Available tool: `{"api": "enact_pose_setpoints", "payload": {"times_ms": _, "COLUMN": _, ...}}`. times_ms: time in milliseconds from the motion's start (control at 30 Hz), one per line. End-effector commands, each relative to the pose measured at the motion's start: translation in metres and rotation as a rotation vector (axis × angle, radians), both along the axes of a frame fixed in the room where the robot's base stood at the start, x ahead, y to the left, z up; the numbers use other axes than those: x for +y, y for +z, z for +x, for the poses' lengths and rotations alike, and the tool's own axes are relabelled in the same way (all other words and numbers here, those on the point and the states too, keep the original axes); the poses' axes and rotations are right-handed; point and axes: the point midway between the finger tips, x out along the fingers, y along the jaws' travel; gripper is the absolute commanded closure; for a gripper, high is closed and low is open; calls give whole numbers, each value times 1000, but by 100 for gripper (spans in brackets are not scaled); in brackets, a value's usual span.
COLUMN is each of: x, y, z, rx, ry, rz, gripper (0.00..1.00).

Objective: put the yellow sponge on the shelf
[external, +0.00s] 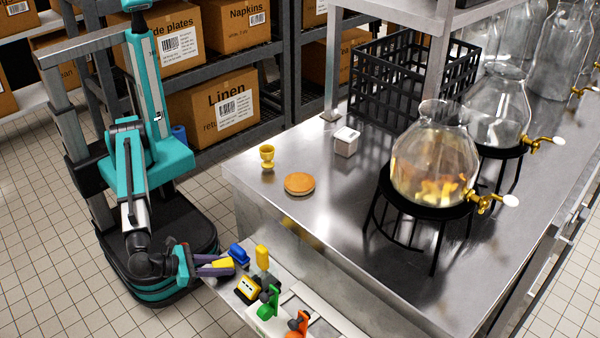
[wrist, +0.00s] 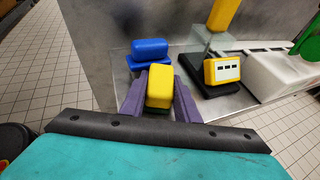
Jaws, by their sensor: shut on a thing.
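My gripper (external: 213,266) has purple fingers and is low beside the left end of the shelf (external: 234,302). In the wrist view my gripper (wrist: 160,103) is shut on the yellow sponge (wrist: 159,88), which has a dark underside. The sponge (external: 224,262) also shows between the fingertips in the external view. It is at the shelf's near edge, close to a blue block-like thing (wrist: 149,47). I cannot tell whether the sponge touches the shelf. The shelf's bare metal (wrist: 228,105) shows to the right of the fingers in the wrist view.
The blue thing (external: 239,254), a yellow upright thing (external: 262,257), a yellow-and-black device (external: 247,289), and green and orange-topped things (external: 297,324) crowd the shelf. The steel counter (external: 330,215) rises behind it, with a goblet (external: 267,155) and glass dispensers (external: 432,165).

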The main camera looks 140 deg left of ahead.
Motion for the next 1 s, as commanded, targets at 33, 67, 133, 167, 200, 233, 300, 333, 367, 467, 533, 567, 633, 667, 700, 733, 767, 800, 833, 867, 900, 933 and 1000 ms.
{"api": "enact_pose_setpoints", "payload": {"times_ms": 33, "x": 0, "y": -1, "z": 0, "rx": 0, "ry": 0, "rz": 0, "gripper": 96}}
{"api": "enact_pose_setpoints", "payload": {"times_ms": 67, "x": 0, "y": -1, "z": 0, "rx": 0, "ry": 0, "rz": 0, "gripper": 96}}
{"api": "enact_pose_setpoints", "payload": {"times_ms": 133, "x": 0, "y": -2, "z": 0, "rx": 0, "ry": 0, "rz": 0, "gripper": 96}}
{"api": "enact_pose_setpoints", "payload": {"times_ms": 167, "x": 0, "y": -2, "z": 0, "rx": 0, "ry": 0, "rz": 0, "gripper": 96}}
{"api": "enact_pose_setpoints", "payload": {"times_ms": 200, "x": 0, "y": -2, "z": 0, "rx": 0, "ry": 0, "rz": 0, "gripper": 68}}
{"api": "enact_pose_setpoints", "payload": {"times_ms": 233, "x": 0, "y": -2, "z": 0, "rx": 0, "ry": 0, "rz": 0, "gripper": 63}}
{"api": "enact_pose_setpoints", "payload": {"times_ms": 300, "x": 0, "y": -2, "z": 0, "rx": 0, "ry": 0, "rz": 0, "gripper": 51}}
{"api": "enact_pose_setpoints", "payload": {"times_ms": 333, "x": 0, "y": -2, "z": 0, "rx": 0, "ry": 0, "rz": 0, "gripper": 50}}
{"api": "enact_pose_setpoints", "payload": {"times_ms": 367, "x": 0, "y": -2, "z": 0, "rx": 0, "ry": 0, "rz": 0, "gripper": 50}}
{"api": "enact_pose_setpoints", "payload": {"times_ms": 467, "x": 0, "y": -2, "z": 0, "rx": 0, "ry": 0, "rz": 0, "gripper": 50}}
{"api": "enact_pose_setpoints", "payload": {"times_ms": 533, "x": 0, "y": -2, "z": 0, "rx": -1, "ry": 0, "rz": 0, "gripper": 50}}
{"api": "enact_pose_setpoints", "payload": {"times_ms": 567, "x": 0, "y": -2, "z": 0, "rx": 0, "ry": 0, "rz": 0, "gripper": 50}}
{"api": "enact_pose_setpoints", "payload": {"times_ms": 633, "x": 0, "y": -2, "z": 0, "rx": -1, "ry": 0, "rz": 0, "gripper": 50}}
{"api": "enact_pose_setpoints", "payload": {"times_ms": 667, "x": 0, "y": -2, "z": 0, "rx": -1, "ry": 0, "rz": 0, "gripper": 50}}
{"api": "enact_pose_setpoints", "payload": {"times_ms": 700, "x": 0, "y": -1, "z": 0, "rx": -1, "ry": 0, "rz": 0, "gripper": 50}}
{"api": "enact_pose_setpoints", "payload": {"times_ms": 733, "x": 0, "y": 0, "z": 0, "rx": -1, "ry": 0, "rz": 0, "gripper": 50}}
{"api": "enact_pose_setpoints", "payload": {"times_ms": 767, "x": 0, "y": 1, "z": 0, "rx": -1, "ry": 0, "rz": 0, "gripper": 50}}
{"api": "enact_pose_setpoints", "payload": {"times_ms": 800, "x": 0, "y": 3, "z": 0, "rx": -2, "ry": 1, "rz": -1, "gripper": 50}}
{"api": "enact_pose_setpoints", "payload": {"times_ms": 833, "x": 0, "y": 4, "z": 0, "rx": -2, "ry": 1, "rz": -1, "gripper": 50}}
{"api": "enact_pose_setpoints", "payload": {"times_ms": 867, "x": 0, "y": 6, "z": 0, "rx": -3, "ry": 1, "rz": -1, "gripper": 50}}
{"api": "enact_pose_setpoints", "payload": {"times_ms": 900, "x": 0, "y": 9, "z": 0, "rx": -3, "ry": 1, "rz": -1, "gripper": 50}}
{"api": "enact_pose_setpoints", "payload": {"times_ms": 933, "x": 0, "y": 11, "z": 0, "rx": -3, "ry": 1, "rz": -1, "gripper": 50}}
{"api": "enact_pose_setpoints", "payload": {"times_ms": 1000, "x": 0, "y": 17, "z": 0, "rx": -1, "ry": 0, "rz": 0, "gripper": 50}}
